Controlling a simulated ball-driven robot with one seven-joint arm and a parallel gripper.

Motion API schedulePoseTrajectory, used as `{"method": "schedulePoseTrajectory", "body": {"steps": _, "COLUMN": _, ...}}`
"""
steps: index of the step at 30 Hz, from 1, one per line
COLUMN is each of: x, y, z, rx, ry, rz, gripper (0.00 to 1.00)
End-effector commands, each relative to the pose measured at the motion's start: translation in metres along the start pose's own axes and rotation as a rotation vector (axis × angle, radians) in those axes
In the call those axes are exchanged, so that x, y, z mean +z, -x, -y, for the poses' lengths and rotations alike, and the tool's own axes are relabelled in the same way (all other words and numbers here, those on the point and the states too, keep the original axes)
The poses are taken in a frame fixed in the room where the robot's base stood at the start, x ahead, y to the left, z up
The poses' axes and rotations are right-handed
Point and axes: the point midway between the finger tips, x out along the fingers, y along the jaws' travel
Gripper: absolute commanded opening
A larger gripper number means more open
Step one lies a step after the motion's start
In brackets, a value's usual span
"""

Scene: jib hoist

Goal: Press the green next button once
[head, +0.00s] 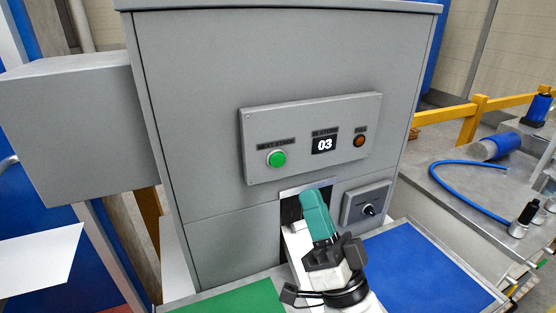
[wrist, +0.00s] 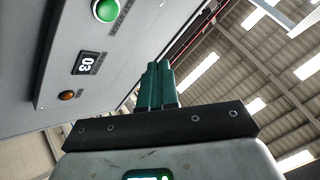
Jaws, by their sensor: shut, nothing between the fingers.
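The round green button (head: 277,158) sits at the left end of a raised grey panel (head: 370,110) on the cabinet front. The label above it starts with "NEXT". It also shows at the top left of the wrist view (wrist: 106,9), unlit or lit I cannot tell. My gripper (head: 311,194) has teal fingers, shut and empty. In the head view the fingertips appear below and right of the button, under the panel. In the wrist view the fingers (wrist: 158,66) stand apart from the button, to its lower right.
The panel also has a display reading 03 (head: 325,144) and an orange light (head: 359,141). Below it are a dark opening (head: 290,210) and a black knob (head: 369,209) on a small plate. A green mat (head: 235,300) and a blue mat (head: 425,270) lie in front.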

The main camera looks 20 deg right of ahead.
Motion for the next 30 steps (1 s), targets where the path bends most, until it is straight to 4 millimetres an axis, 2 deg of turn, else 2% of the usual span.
{"method": "schedulePoseTrajectory", "body": {"steps": 15, "x": 0.03, "y": -0.043, "z": -0.03, "rx": 0.0, "ry": 0.002, "rz": 0.0, "gripper": 0.0}}
{"method": "schedulePoseTrajectory", "body": {"steps": 24, "x": 0.043, "y": -0.058, "z": -0.043, "rx": 0.0, "ry": 0.001, "rz": 0.001, "gripper": 0.0}}
{"method": "schedulePoseTrajectory", "body": {"steps": 30, "x": 0.044, "y": -0.06, "z": -0.044, "rx": 0.001, "ry": 0.0, "rz": 0.001, "gripper": 0.0}}
